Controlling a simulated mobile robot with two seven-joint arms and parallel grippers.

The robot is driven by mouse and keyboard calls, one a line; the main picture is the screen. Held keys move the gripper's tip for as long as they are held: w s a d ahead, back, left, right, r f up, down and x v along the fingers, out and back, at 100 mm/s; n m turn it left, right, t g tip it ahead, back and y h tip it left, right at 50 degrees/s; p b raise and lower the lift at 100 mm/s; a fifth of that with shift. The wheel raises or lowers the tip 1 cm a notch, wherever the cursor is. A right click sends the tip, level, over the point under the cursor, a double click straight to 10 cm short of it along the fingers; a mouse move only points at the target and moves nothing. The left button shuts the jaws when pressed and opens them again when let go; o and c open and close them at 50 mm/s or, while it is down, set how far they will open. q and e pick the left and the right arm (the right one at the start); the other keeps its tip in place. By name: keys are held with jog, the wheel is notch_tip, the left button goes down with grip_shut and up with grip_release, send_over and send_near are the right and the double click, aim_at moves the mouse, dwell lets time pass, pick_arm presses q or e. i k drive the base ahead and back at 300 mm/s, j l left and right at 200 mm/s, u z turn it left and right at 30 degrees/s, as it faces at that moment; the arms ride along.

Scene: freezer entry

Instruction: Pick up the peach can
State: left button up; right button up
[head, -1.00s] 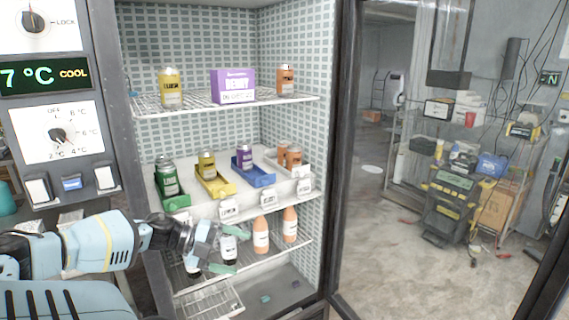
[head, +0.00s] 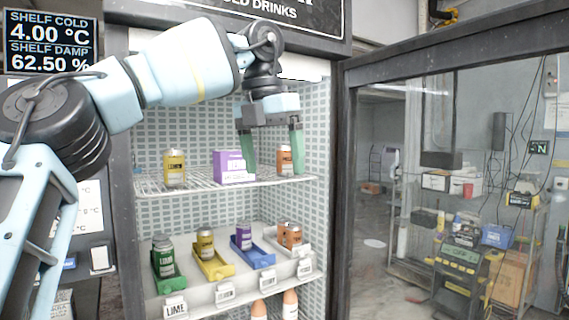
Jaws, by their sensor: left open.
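An orange can (head: 284,162), its label too small to read, stands upright on the right of the top wire shelf (head: 205,185). It looks like the peach can. My left gripper (head: 273,170) is open and points down, with its green fingers apart. In the head view the orange can shows between the fingers, closer to the right one. I cannot tell whether the fingers are around it or in front of it. My right gripper is not in view.
A purple box (head: 229,166) stands left of the orange can, close to the left finger. A yellow can (head: 174,168) is farther left. Green (head: 166,282), yellow (head: 217,270) and blue (head: 256,257) trays hold cans below. The glass door (head: 450,180) is at the right.

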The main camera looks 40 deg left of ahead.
aim_at(283, 161)
jog(key=i+j, duration=0.5)
jog(key=j, duration=0.15)
jog(key=i+j, duration=0.5)
jog(key=j, duration=0.15)
jog(key=i+j, duration=0.5)
jog(key=j, duration=0.15)
